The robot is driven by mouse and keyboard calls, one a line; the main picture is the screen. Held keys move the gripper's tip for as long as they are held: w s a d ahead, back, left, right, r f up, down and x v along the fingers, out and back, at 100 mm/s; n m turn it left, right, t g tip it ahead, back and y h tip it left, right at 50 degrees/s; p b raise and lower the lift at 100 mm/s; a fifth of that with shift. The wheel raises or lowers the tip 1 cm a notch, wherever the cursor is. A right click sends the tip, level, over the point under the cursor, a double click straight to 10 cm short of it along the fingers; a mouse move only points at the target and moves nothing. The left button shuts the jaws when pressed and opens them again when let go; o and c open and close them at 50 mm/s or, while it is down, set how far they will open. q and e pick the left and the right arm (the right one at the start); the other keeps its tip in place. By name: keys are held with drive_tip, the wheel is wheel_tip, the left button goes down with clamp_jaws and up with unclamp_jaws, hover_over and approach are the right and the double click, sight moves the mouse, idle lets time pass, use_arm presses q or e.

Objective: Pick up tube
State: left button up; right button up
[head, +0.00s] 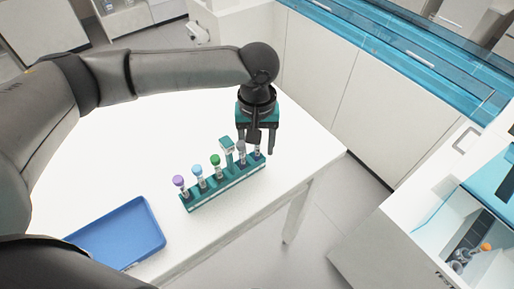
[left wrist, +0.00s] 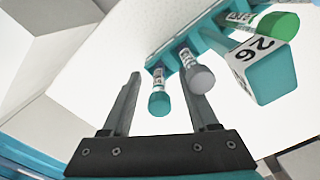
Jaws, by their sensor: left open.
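A teal rack (head: 225,187) stands on the white table and holds upright tubes in a row. Their caps are purple (head: 179,181), light blue (head: 197,170), green (head: 215,160) and grey (head: 241,146). A teal-capped tube (left wrist: 159,103) is at the rack's right end; in the head view my gripper partly hides it. My left gripper (head: 256,148) is open above that end, fingers pointing down. In the left wrist view the teal-capped tube shows between the fingers, with the grey-capped tube (left wrist: 200,79) close by the right finger. I cannot tell whether they touch. My right gripper is not in view.
A blue tray (head: 120,235) lies on the table at the lower left. The table's right edge is close to the rack. White cabinets stand beyond it.

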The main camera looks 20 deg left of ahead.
use_arm(q)
clamp_jaws()
idle(0.5)
drive_tip(key=shift+r, duration=0.1)
wheel_tip(320, 180, up, 20)
drive_tip(key=p, duration=0.2)
idle(0.5)
drive_tip(key=shift+f+b, duration=1.2)
drive_tip(key=shift+f, duration=8.6)
